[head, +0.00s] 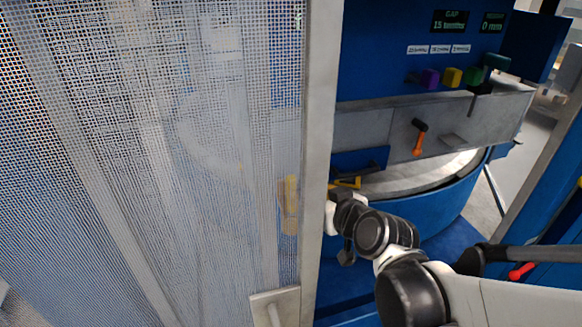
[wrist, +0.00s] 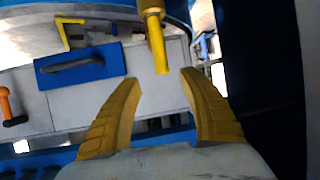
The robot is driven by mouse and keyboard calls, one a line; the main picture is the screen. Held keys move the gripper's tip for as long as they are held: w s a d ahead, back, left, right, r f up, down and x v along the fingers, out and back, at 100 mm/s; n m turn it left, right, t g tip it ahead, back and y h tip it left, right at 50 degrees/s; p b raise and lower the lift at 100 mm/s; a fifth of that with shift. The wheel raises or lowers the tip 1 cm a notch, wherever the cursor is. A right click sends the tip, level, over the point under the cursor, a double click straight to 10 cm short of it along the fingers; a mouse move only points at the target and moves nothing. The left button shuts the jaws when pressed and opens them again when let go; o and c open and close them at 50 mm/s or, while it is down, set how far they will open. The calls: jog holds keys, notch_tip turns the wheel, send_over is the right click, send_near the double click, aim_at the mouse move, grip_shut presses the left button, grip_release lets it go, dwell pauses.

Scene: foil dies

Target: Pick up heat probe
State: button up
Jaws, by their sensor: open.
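A yellow rod with a darker brass-like collar, which looks like the heat probe (wrist: 160,50), shows at the top middle of the wrist view. Its end points down the picture, between and beyond my fingertips. My gripper (wrist: 160,82) is open, its two yellow fingers apart with nothing held between them. I see no contact between the fingers and the rod. In the head view my gripper is hidden behind the door frame or mesh. A blurred yellow shape (head: 290,203) shows through the mesh there; I cannot tell whether it is the rod or my fingers.
A mesh door with a grey frame (head: 320,140) stands close to my arm at left. A blue machine (head: 410,45) has coloured knobs and an orange-handled lever (head: 418,140). A blue block with a dark handle (wrist: 80,68) and a yellow bracket (wrist: 66,34) lie left of the rod.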

jog(key=b+x, duration=0.1)
jog(key=x, duration=1)
jog(key=shift+a+r+b, duration=0.15)
jog(key=shift+a+b, duration=0.05)
jog(key=shift+b, duration=0.2)
jog(key=shift+s+r, duration=0.1)
grip_shut()
